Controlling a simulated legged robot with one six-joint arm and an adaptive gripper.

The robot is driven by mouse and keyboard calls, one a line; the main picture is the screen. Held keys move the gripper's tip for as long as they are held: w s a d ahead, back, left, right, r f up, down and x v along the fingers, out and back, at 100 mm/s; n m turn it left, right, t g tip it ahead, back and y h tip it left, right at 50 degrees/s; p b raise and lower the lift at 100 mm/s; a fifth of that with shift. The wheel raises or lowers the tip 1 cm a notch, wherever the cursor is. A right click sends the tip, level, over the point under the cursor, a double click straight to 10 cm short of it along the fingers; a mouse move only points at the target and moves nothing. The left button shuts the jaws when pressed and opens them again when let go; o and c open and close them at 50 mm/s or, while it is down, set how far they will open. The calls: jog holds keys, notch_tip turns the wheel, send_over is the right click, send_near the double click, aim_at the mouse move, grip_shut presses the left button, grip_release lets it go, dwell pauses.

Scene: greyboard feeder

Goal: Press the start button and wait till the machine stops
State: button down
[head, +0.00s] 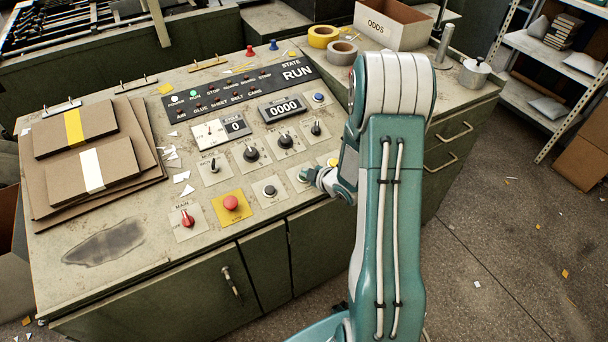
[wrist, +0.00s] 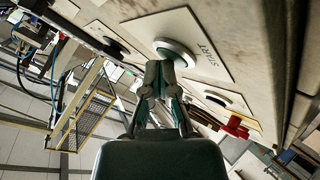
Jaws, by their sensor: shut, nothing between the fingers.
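In the wrist view, the start button (wrist: 175,49) sits on a pale plate lettered START. My gripper (wrist: 165,68) is shut and empty, its fingertips at the button's edge; they overlap it in the picture, and I cannot tell whether they press it. In the head view my gripper (head: 311,176) is over the front right of the panel and hides most of that button. The state display (head: 297,72) reads RUN. A green lamp (head: 194,94) labelled RUN and a white POWER lamp (head: 176,98) are lit. The counter (head: 283,108) reads 0000.
A red stop button (head: 231,202) on a yellow plate and a red main switch (head: 187,218) are left of my gripper. Black knobs (head: 251,154) stand behind it. Greyboard stacks (head: 80,130) lie at the left, tape rolls (head: 323,36) and an ODDS box (head: 390,28) at the back.

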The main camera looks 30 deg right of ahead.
jog(key=shift+s+r, duration=0.25)
jog(key=shift+r, duration=0.55)
jog(key=shift+r, duration=0.1)
jog(key=shift+s+r, duration=0.2)
jog(key=shift+r, duration=0.6)
jog(key=shift+s+r, duration=0.25)
jog(key=shift+r, duration=0.5)
jog(key=shift+s+r, duration=0.2)
jog(key=shift+r, duration=0.6)
jog(key=s+a+r+m+g+h, duration=0.1)
jog(key=s+a+r+m+h, duration=0.15)
jog(key=r, duration=0.55)
jog(key=s+a+r+m+g+h, duration=0.1)
jog(key=s+r+m+h, duration=0.25)
jog(key=r, duration=0.35)
jog(key=s+a+r+m+g+y, duration=0.1)
jog(key=s+a+r+m+g, duration=0.1)
jog(key=s+a, duration=0.3)
jog(key=s+a+r+m+g+y, duration=0.2)
jog(key=s+a, duration=0.4)
jog(key=s, duration=0.7)
jog(key=shift+s+a+r+m+y, duration=0.2)
jog(key=shift+s+r+m+y, duration=0.1)
jog(key=shift+r+m, duration=0.65)
